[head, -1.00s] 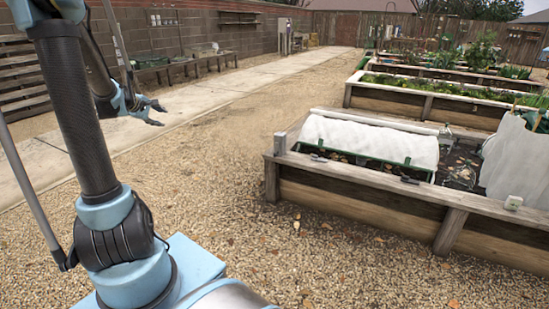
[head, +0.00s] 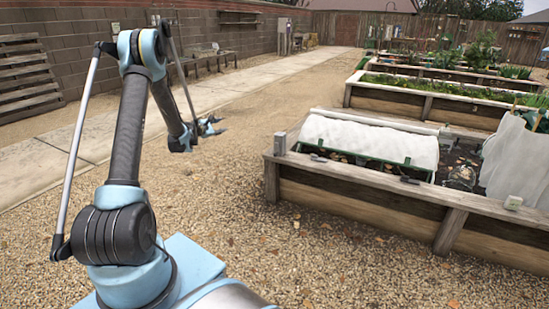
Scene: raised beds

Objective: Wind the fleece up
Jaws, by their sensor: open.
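The white fleece (head: 370,138) lies as a long, low cover over the left part of the near raised bed (head: 350,199). A green bar (head: 362,158) runs along its near lower edge, with dark soil showing below. A small handle-like fitting (head: 318,157) sits near the bar's left end; its detail is too small to tell. My gripper (head: 213,126) is open and empty, in the air left of the bed and well apart from the fleece.
A pale upright sheet (head: 512,160) stands at the bed's right side, beside a wire cage-like object (head: 461,177). More raised beds (head: 440,103) stand behind. Gravel (head: 235,185) between my arm and the bed is clear.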

